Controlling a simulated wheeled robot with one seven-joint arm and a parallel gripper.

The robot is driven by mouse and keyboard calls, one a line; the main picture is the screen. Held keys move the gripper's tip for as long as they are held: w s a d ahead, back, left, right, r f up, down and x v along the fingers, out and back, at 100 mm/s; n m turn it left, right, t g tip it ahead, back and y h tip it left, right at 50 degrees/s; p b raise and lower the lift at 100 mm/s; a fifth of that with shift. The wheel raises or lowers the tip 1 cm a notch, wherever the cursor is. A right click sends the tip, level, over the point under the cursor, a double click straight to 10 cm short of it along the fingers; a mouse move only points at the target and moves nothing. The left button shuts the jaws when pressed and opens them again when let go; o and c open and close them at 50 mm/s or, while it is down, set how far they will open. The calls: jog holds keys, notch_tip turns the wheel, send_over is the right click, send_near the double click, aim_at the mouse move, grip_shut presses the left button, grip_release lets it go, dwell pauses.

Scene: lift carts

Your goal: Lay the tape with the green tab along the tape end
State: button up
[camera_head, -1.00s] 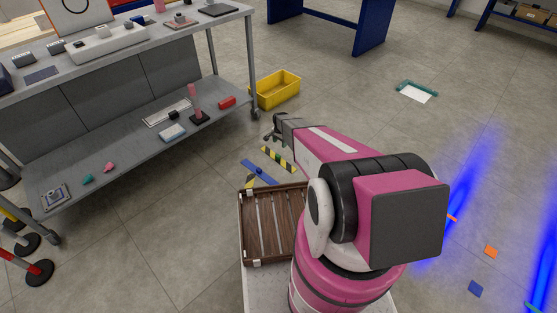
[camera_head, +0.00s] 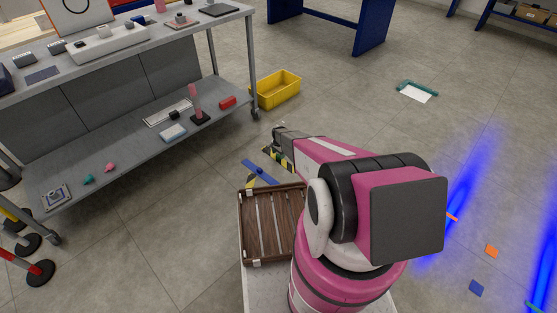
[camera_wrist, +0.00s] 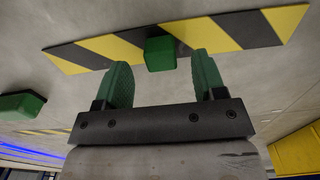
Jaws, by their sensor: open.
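In the wrist view, a yellow-and-black striped tape (camera_wrist: 95,50) lies on the grey floor across the top. A green tab (camera_wrist: 160,53) stands up from its middle. My gripper (camera_wrist: 160,68) has green-padded fingers, open on either side of the tab, with gaps visible; I cannot tell their exact height above the floor. In the head view, my gripper (camera_head: 279,134) is beyond the wooden tray, and my arm covers part of the tape (camera_head: 274,157). Another yellow stripe (camera_wrist: 52,131) shows low left in the wrist view.
A second green block (camera_wrist: 20,105) is at the wrist view's left. A blue strip (camera_head: 260,172) lies beside the wooden slatted tray (camera_head: 240,225). A yellow crate (camera_head: 276,92) stands beyond my gripper, near the grey cart (camera_head: 130,130).

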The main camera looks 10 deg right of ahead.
notch_tip(320, 180, down, 3)
jog(key=shift+r, duration=0.15)
jog(key=c, duration=1)
jog(key=shift+r, duration=0.15)
jog(key=shift+r, duration=0.75)
jog(key=r, duration=0.1)
jog(key=s+r, duration=0.1)
jog(key=r, duration=0.1)
jog(key=shift+s+a+r, duration=0.1)
jog(key=shift+s+a, duration=0.05)
jog(key=shift+a, duration=0.05)
jog(key=s+a+r, duration=0.1)
jog(key=s+r, duration=0.1)
jog(key=s, duration=0.1)
jog(key=s+a+r, duration=0.1)
jog(key=s+r, duration=0.1)
jog(key=s, duration=0.1)
jog(key=s+a+r, duration=0.1)
jog(key=s+r, duration=0.1)
jog(key=s, duration=0.1)
jog(key=shift+s+a, duration=0.3)
